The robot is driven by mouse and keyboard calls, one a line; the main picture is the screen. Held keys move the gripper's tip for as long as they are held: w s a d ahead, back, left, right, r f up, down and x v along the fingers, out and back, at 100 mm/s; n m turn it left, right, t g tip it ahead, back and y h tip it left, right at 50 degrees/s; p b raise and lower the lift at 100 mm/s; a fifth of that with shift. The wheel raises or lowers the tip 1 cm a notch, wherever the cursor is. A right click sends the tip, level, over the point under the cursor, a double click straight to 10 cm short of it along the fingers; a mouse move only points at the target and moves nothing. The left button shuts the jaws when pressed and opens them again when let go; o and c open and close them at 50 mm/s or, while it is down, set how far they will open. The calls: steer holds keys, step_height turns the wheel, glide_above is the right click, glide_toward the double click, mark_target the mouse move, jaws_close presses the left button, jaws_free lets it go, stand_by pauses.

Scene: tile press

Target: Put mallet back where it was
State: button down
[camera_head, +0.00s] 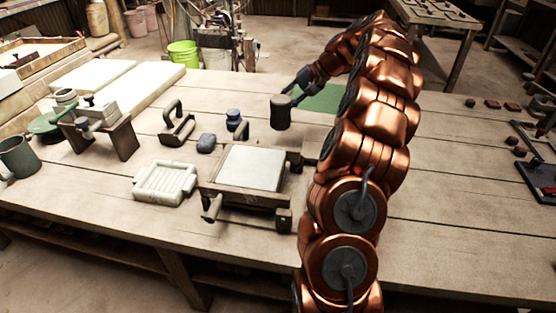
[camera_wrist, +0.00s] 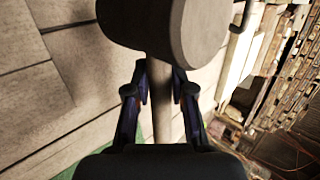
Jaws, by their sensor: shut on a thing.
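My gripper (camera_head: 290,92) is shut on the mallet's handle, at the far side of the workbench. In the wrist view, both fingers of my gripper (camera_wrist: 160,90) close around the pale handle, and the broad grey-brown head of the mallet (camera_wrist: 198,32) lies beyond the fingertips. In the head view, the mallet (camera_head: 280,113) shows as a dark cylinder beside a green mat (camera_head: 322,99). I cannot tell whether its head touches the bench. My arm hides part of the mat.
A press with a pale tile (camera_head: 252,168) stands nearer on the workbench (camera_head: 120,215). The bench right of my arm is mostly clear.

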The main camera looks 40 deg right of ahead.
steer(key=shift+f+b, duration=0.4)
steer(key=shift+f, duration=4.8)
steer(key=c, duration=1)
jaws_free()
steer(key=shift+f, duration=0.1)
steer(key=v, duration=1.2)
steer(key=shift+d+p, duration=0.1)
steer(key=shift+p, duration=0.3)
